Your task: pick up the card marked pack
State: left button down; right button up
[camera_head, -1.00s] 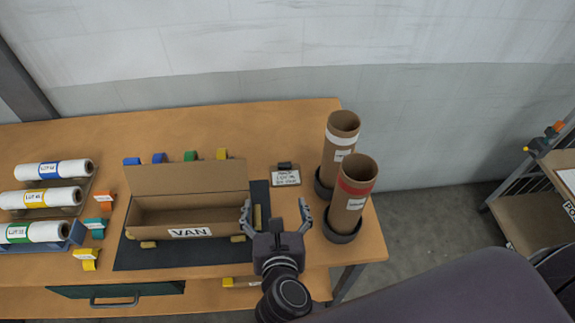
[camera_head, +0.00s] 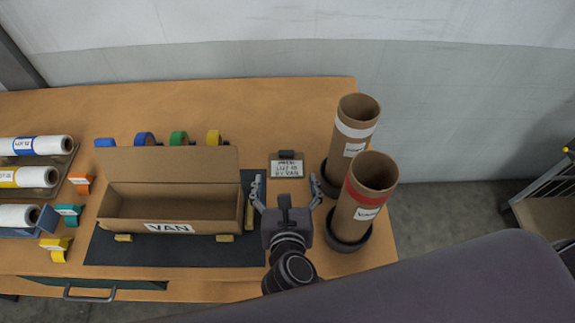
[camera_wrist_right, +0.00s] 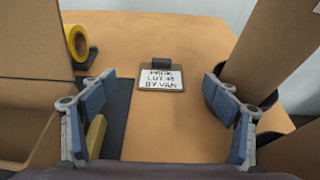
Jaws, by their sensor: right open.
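The card marked pack (camera_head: 286,168) lies on the table, a small brown clipboard with a dark clip at its far edge and a white label. In the right wrist view the card (camera_wrist_right: 161,79) reads "PACK LOT 45 BY VAN", though the lot number is hard to read. My right gripper (camera_head: 286,188) is open and empty, on the near side of the card, with its fingers spread to either side. In the right wrist view the fingers (camera_wrist_right: 160,98) frame the card from left and right without touching it. My left gripper is not in view.
An open cardboard box labelled VAN (camera_head: 170,228) stands left on a dark mat (camera_head: 105,250). Two tall cardboard tubes, one white-banded (camera_head: 354,130) and one red-banded (camera_head: 367,185), stand close right of my gripper. Tape rolls and lot rolls (camera_head: 30,178) lie farther left.

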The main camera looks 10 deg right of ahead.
notch_tip(320, 180, down, 2)
jog(key=shift+w+d+f+b, duration=0.1)
jog(key=shift+b, duration=0.45)
jog(key=shift+w, duration=0.25)
jog(key=p, duration=0.1)
send_near(287, 156)
jog(key=x, duration=0.3)
jog(key=shift+w+a+f, duration=0.1)
jog(key=shift+w+a, duration=0.1)
jog(key=shift+a, duration=0.05)
jog(key=shift+w+d+f, duration=0.15)
jog(key=shift+w, duration=0.35)
jog(key=p+x, duration=0.1)
jog(key=x, duration=0.3)
jog(key=shift+w+d+f, duration=0.1)
jog(key=shift+d+f, duration=0.05)
jog(key=shift+f, duration=0.05)
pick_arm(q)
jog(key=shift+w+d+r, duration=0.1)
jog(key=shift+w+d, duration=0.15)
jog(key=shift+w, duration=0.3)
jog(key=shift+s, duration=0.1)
pick_arm(e)
jog(key=c, duration=0.7)
